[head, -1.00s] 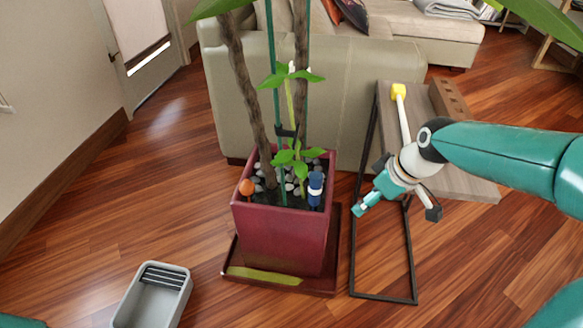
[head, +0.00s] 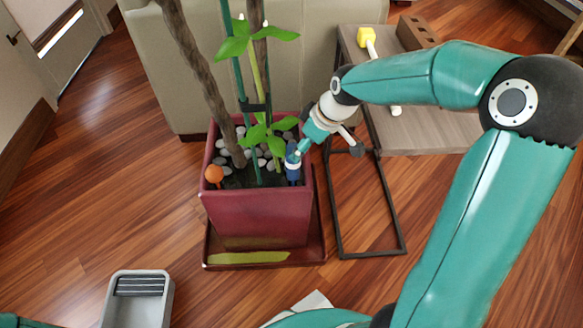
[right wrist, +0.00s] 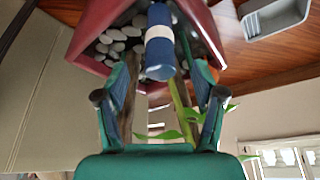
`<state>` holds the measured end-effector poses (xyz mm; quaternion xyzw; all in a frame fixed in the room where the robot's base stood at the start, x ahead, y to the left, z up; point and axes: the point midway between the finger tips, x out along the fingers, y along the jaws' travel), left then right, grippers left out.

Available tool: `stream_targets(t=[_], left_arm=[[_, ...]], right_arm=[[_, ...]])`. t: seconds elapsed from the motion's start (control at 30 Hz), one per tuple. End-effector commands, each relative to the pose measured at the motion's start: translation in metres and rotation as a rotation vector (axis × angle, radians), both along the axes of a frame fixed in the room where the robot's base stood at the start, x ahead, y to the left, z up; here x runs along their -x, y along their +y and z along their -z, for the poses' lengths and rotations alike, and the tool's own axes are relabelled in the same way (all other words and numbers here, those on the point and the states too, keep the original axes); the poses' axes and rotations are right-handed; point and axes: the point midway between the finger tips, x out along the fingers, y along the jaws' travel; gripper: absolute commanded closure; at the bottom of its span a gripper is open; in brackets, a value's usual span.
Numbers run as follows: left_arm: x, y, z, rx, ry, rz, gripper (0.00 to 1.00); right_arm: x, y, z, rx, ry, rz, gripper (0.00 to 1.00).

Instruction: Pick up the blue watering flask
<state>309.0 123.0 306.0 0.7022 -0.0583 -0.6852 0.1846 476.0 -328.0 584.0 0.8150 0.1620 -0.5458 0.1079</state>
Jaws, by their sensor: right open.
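The blue watering flask (head: 292,166) stands upright in the right front part of the red square planter (head: 262,218), its lower end in the soil and pebbles. In the right wrist view the flask (right wrist: 160,42) shows a pale band, and its near end points at the gripper. My right gripper (head: 300,150) is at the flask's upper right in the head view. Its fingers (right wrist: 161,84) are open, one on each side of the flask's line, with nothing gripped. Whether a finger touches it I cannot tell. My left gripper is out of view.
Plant stems, a green stake (head: 241,100) and leaves (head: 264,136) rise close left of the flask. An orange ball-topped stick (head: 214,174) is at the planter's left. A side table (head: 425,132) with a yellow-headed mallet (head: 367,36) stands right. A grey tray (head: 139,296) lies front left.

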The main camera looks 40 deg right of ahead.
Motion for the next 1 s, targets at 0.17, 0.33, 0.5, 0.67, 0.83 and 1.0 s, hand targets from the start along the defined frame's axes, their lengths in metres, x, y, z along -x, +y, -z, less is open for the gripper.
stream_targets(t=[0.17, 0.33, 0.5, 0.67, 0.83, 1.0], left_arm=[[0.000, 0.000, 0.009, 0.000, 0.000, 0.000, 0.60], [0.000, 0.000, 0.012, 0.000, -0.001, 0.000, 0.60], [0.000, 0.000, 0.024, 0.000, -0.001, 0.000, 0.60], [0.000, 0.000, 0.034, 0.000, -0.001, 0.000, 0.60], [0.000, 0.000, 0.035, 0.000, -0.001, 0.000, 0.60], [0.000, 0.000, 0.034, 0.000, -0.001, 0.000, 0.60]], right_arm=[[-0.009, 0.004, 0.022, -0.001, -0.001, -0.002, 0.31], [-0.012, 0.006, 0.028, 0.000, -0.002, -0.003, 0.31], [-0.021, 0.009, 0.047, -0.001, 0.000, -0.004, 0.31], [-0.031, 0.013, 0.066, 0.000, -0.001, -0.004, 0.31], [-0.034, 0.014, 0.070, 0.001, -0.001, -0.003, 0.31], [-0.034, 0.014, 0.070, 0.001, -0.001, -0.003, 0.36]])
